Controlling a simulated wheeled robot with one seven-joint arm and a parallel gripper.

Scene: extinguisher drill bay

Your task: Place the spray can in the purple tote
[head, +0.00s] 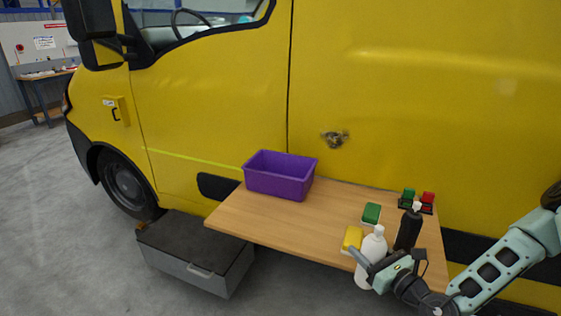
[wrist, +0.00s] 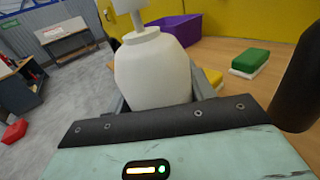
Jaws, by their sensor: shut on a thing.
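The purple tote (head: 280,180) stands upright at the table's far left end; it looks empty. It also shows behind the bottle in the wrist view (wrist: 184,30). My gripper (head: 374,268) is shut on a white bottle (head: 372,245) with a narrow neck and a nozzle-like top. The bottle fills the jaws in the wrist view (wrist: 153,72). It is roughly upright at the table's front edge, its base showing past that edge in the head view. A black bottle or can (head: 408,229) with a white top stands just right of it. I cannot tell which one is called the spray can.
The wooden table (head: 270,222) is clear between the tote and the sponges. A yellow sponge (head: 352,239) and a green sponge (head: 371,213) lie near the bottles. A dark rack (head: 417,205) holds green and red items. The yellow van (head: 400,110) stands behind; a grey box (head: 195,250) sits on the floor.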

